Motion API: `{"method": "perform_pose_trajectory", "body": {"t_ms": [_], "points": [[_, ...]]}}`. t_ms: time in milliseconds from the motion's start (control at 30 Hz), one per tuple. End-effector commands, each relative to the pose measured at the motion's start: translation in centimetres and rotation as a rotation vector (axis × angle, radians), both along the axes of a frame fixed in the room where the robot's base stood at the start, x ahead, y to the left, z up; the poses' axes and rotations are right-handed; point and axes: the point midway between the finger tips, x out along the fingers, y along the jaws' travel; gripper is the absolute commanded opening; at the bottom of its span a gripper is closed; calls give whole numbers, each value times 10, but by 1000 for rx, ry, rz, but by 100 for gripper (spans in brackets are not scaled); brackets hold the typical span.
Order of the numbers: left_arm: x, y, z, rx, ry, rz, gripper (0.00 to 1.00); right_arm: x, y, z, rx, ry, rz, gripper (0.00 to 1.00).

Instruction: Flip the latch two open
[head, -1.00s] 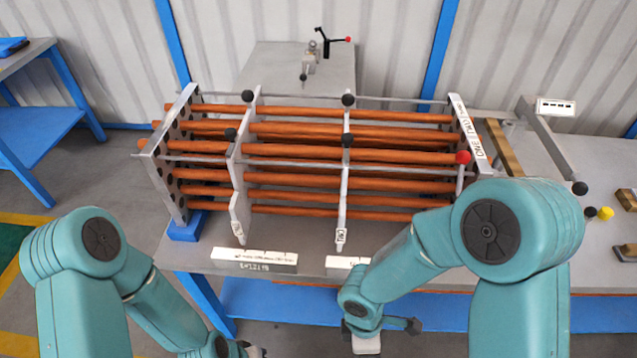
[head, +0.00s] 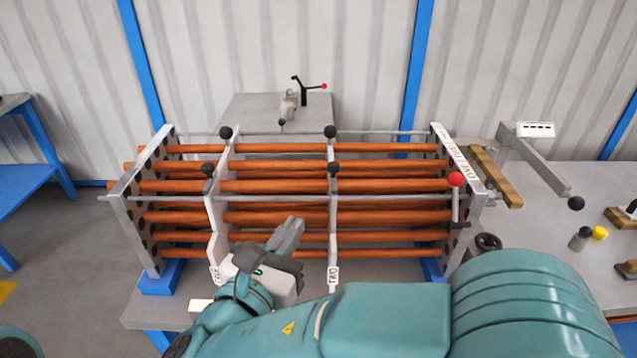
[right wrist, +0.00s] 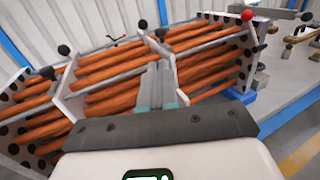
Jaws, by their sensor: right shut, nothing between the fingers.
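A bundle of copper tubes (head: 275,187) runs through upright pale plates. The plate marked TWO (head: 333,225) stands right of middle, with its label at its foot and black ball knobs (head: 330,132) (head: 333,168) along it. My right gripper (head: 290,228) is shut and empty, in front of the tubes between the left inner plate (head: 215,225) and the TWO plate. In the right wrist view its closed fingers (right wrist: 158,75) point at the tubes, close to a plate. My left gripper is out of view.
A red-knobbed lever (head: 455,180) stands by the right end plate. Right of it are a wooden bar (head: 495,175), a grey arm with a black knob (head: 545,165) and a yellow-capped piece (head: 600,232). A clamp (head: 290,100) sits on a table behind.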

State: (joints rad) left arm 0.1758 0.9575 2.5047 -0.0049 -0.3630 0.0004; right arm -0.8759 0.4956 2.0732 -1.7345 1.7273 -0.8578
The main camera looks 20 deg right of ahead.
Motion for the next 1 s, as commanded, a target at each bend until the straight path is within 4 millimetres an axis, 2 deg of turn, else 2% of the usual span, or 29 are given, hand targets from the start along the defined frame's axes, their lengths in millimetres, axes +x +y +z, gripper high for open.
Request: {"method": "perform_pose_trajectory", "body": {"t_ms": [200, 333, 800, 1000], "points": [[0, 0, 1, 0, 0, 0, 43, 1, -2, -1, 2, 2, -3, 0], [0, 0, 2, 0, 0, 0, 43, 11, -10, 0, 3, 3, -6, 0], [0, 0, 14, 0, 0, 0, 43, 86, -68, 0, 2, 5, -4, 0], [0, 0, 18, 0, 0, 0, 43, 105, -83, -1, 2, 5, 0, 0]]}}
